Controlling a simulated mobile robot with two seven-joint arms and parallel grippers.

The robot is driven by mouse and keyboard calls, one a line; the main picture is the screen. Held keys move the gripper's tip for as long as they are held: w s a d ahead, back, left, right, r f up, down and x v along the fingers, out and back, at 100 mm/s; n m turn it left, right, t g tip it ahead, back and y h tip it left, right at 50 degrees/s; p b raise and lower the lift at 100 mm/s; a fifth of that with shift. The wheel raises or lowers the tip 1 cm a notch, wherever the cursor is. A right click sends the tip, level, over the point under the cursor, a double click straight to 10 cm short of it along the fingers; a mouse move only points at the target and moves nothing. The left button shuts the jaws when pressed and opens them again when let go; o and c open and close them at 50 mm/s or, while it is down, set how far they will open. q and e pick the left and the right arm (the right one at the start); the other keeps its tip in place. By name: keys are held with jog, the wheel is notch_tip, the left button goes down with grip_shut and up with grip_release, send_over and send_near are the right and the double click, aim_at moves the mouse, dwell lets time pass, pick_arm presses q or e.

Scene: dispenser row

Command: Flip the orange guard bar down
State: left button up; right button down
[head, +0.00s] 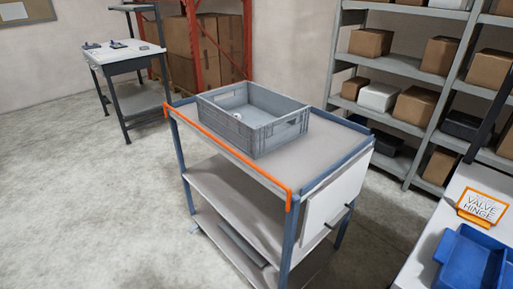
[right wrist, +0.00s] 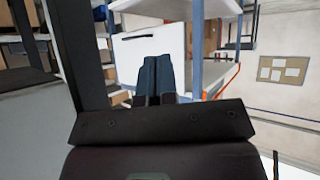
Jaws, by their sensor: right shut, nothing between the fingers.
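The orange guard bar (head: 228,149) runs along the left long edge of a grey-blue cart's top deck (head: 310,155). It lies level at about the height of the crate's lower part, and its short end arms are at the cart's two corner posts. Part of the orange bar also shows in the right wrist view (right wrist: 234,76), beyond the fingers. My right gripper (right wrist: 158,62) is shut and empty, with its fingers pointing toward the cart's white side panel (right wrist: 140,45). It is apart from the bar. My left gripper is in neither view.
A grey crate (head: 285,138) with a small white item inside stands on the deck. A white table with a blue bin (head: 470,262) and a "VALVE HINGE" sign (head: 482,207) is at right. Shelving (head: 400,60) stands behind. The floor left of the cart is clear.

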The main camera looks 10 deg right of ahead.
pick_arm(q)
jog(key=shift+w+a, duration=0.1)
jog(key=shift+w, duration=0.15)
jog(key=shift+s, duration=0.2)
